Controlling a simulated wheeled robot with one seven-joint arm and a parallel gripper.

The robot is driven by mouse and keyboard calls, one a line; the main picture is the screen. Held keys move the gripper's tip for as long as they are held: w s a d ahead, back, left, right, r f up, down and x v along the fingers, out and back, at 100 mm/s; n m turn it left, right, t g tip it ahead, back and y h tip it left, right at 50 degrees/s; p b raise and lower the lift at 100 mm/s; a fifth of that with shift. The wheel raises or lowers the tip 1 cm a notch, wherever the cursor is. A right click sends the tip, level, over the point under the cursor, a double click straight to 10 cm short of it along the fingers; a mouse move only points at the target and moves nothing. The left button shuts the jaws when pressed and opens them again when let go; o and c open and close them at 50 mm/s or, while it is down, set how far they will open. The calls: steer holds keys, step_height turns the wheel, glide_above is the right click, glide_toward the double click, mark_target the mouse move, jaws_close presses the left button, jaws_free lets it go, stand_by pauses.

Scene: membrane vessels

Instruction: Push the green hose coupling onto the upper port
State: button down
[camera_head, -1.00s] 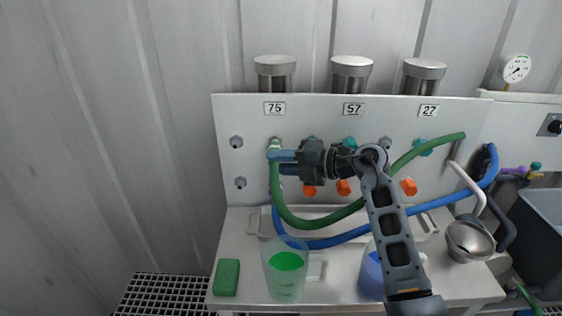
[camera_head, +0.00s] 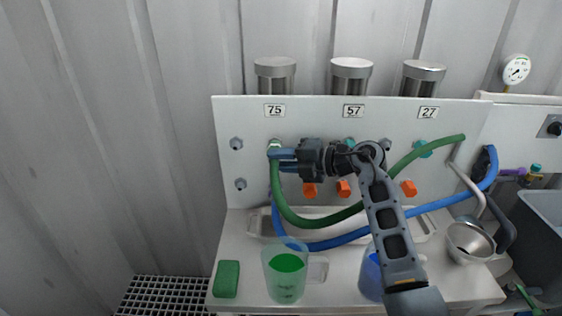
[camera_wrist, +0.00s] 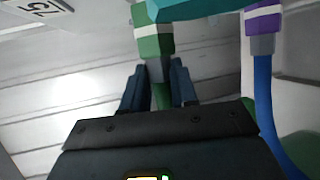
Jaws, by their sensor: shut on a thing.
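The green hose (camera_head: 279,195) hangs in a loop before the white panel, its upper end beneath the label 75. The green coupling (camera_wrist: 153,43), with a white band, tops that hose in the wrist view and meets a teal fitting (camera_wrist: 195,9); I cannot tell how far it sits on it. My gripper (camera_head: 274,154) comes in from the right and is shut on the green hose just below the coupling. Its fingers also show in the wrist view (camera_wrist: 159,75), one on each side of the hose. The upper port is mostly hidden behind the coupling in the head view.
A purple coupling (camera_wrist: 263,20) on a blue hose (camera_wrist: 264,100) is close to the right in the wrist view. Orange knobs (camera_head: 343,188) stick out of the panel (camera_head: 232,115). A measuring jug (camera_head: 286,285) with green liquid and a green sponge (camera_head: 227,279) stand on the bench below.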

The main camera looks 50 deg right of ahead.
steer(key=shift+w+d, duration=0.2)
steer(key=shift+d, duration=0.05)
steer(key=c, duration=0.8)
jaws_free()
steer(key=v, duration=0.8)
steer(key=s+a+r+m+t+y, duration=0.1)
steer(key=s+a+m+t+y, duration=0.2)
steer(key=a, duration=0.9)
steer(key=s+a+r+m+t, duration=0.15)
steer(key=s+a+t, duration=0.3)
steer(key=a, duration=0.75)
steer(key=s+a+f+m+g+h, duration=0.1)
steer(key=s+f+m+g+h, duration=0.1)
steer(key=s+m, duration=0.4)
steer(key=s+a+f+m+g+h, duration=0.2)
steer(key=s+m, duration=0.3)
steer(key=s, duration=0.4)
steer(key=s+a+f+m+g+h, duration=0.1)
steer(key=s+f+m+g+h, duration=0.2)
steer(key=s+m, duration=0.3)
steer(key=shift+s+a+m+b, duration=0.15)
steer(key=shift+s+m, duration=0.05)
steer(key=shift+s, duration=0.35)
steer(key=shift+s+a+m+b, duration=0.15)
steer(key=shift+s, duration=0.35)
